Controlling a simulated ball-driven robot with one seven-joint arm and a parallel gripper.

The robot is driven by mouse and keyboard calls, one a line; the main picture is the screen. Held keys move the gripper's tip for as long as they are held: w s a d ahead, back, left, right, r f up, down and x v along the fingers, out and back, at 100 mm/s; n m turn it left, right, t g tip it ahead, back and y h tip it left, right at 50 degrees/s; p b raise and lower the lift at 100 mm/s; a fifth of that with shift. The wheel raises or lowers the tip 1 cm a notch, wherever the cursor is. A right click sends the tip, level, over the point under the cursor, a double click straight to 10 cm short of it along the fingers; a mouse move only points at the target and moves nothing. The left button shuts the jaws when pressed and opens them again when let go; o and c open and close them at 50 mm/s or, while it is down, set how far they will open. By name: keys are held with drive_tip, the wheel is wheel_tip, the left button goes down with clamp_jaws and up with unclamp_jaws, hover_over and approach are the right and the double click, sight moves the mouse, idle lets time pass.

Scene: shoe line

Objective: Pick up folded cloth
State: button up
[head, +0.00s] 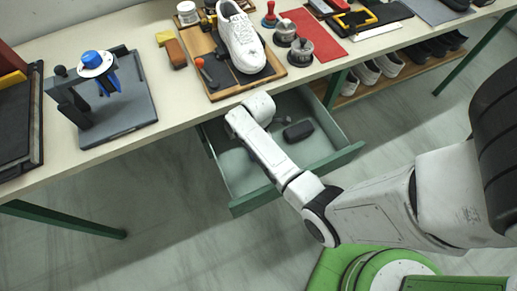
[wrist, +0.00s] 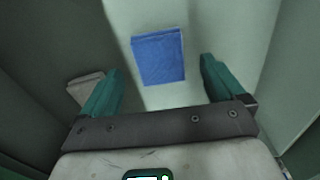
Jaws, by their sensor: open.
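The folded cloth (wrist: 158,56) is a flat blue rectangle lying on the pale floor of the open drawer. My gripper (wrist: 160,66) has two teal fingers spread wide, one on each side of the cloth in the wrist view. The fingers are empty, and the cloth lies between and just beyond their tips, with no contact visible. In the head view my arm reaches over the green drawer (head: 345,158); the gripper and the cloth are hidden there behind my arm.
A dark block-like object (head: 298,131) lies in the drawer; a small grey piece (wrist: 84,90) lies beside the left finger. Drawer walls stand close around. The workbench (head: 185,112) overhangs, with a white shoe (head: 240,42) on a board and a clamp stand (head: 105,85).

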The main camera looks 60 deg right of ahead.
drive_tip(key=shift+f, duration=1.45)
drive_tip(key=c, duration=1.1)
drive_tip(key=shift+r, duration=0.1)
wheel_tip(320, 180, up, 10)
drive_tip(key=shift+f, duration=0.1)
